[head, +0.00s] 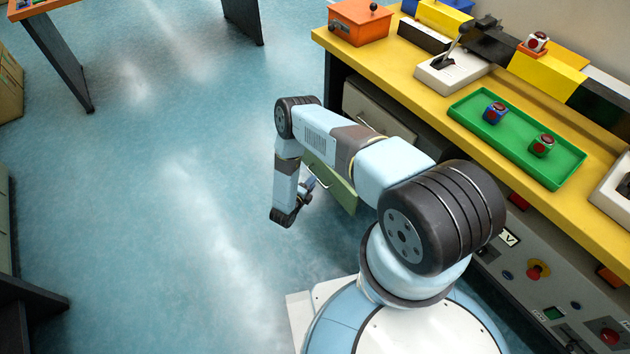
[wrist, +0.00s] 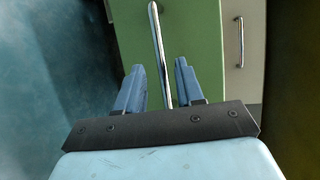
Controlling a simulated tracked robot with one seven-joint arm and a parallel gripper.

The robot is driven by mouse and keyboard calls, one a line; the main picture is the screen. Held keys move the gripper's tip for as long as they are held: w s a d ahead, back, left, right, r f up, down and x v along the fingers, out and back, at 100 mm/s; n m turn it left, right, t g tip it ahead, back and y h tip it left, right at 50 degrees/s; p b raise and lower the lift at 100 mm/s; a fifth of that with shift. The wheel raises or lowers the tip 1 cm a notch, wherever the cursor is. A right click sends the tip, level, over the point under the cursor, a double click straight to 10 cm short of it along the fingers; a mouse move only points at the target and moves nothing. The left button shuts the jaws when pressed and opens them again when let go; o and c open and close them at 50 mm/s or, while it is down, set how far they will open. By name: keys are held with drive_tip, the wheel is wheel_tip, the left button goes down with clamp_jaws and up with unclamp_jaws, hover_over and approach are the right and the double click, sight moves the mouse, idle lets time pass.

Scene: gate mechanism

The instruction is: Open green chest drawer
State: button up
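The green drawer front (head: 337,188) is low under the yellow workbench, partly hidden behind my arm in the head view. It fills the upper middle of the wrist view (wrist: 205,45). Its metal bar handle (wrist: 157,40) runs lengthwise down the wrist picture, between the two blue fingers. My gripper (wrist: 160,75) is open, with a finger on each side of the handle and a visible gap to each. In the head view my gripper (head: 308,187) is right at the drawer front. I cannot tell how far the drawer stands out.
A cream drawer (head: 378,112) with its own handle (wrist: 240,42) adjoins the green one. The yellow workbench (head: 420,85) above carries a green tray (head: 520,145), a lever box (head: 450,70) and an orange box (head: 358,22). The blue floor to the left is open.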

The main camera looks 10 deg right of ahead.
drive_tip(key=v, duration=1.1)
drive_tip(key=shift+w, duration=0.1)
